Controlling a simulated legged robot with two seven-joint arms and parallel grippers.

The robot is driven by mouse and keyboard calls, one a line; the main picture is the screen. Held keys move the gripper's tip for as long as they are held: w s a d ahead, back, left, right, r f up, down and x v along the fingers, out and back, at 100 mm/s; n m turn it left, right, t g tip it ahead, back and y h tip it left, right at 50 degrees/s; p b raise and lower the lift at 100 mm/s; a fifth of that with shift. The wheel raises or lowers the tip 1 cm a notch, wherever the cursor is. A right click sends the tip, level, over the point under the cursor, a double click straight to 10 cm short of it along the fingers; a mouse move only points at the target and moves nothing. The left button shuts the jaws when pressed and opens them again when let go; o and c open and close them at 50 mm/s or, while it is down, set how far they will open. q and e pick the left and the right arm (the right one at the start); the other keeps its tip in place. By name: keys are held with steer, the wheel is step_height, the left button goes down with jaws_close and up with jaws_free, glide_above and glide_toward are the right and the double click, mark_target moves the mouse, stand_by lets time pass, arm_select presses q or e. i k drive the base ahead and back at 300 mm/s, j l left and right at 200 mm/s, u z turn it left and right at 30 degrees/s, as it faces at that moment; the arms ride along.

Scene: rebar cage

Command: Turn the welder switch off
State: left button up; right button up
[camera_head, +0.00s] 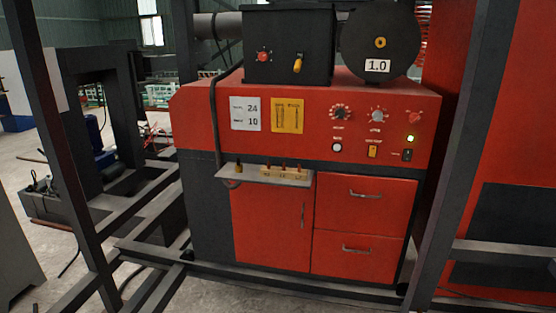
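The welder (200,105) is a red and dark grey cabinet in the middle of the head view. A black box on top carries a red knob (263,57) and a yellow lever (297,65). I cannot tell which control is the welder switch; no label is readable. Neither of my grippers is in view.
Dark metal posts stand left (62,130) and right (465,130) of the cabinet. Low bars (150,255) cross the floor in front. A small shelf (262,176) juts out below the panel. A round black reel (380,60) marked 1.0 sits on top.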

mark_target(414, 117)
steer(key=i+z, duration=0.15)
steer(key=i, duration=0.3)
steer(key=i+j+z, duration=0.1)
steer(key=i, duration=0.35)
steer(key=i+j+z, duration=0.15)
steer(key=i, duration=0.3)
steer(key=i+j+z, duration=0.1)
steer(key=i, duration=0.35)
steer(key=j, duration=0.1)
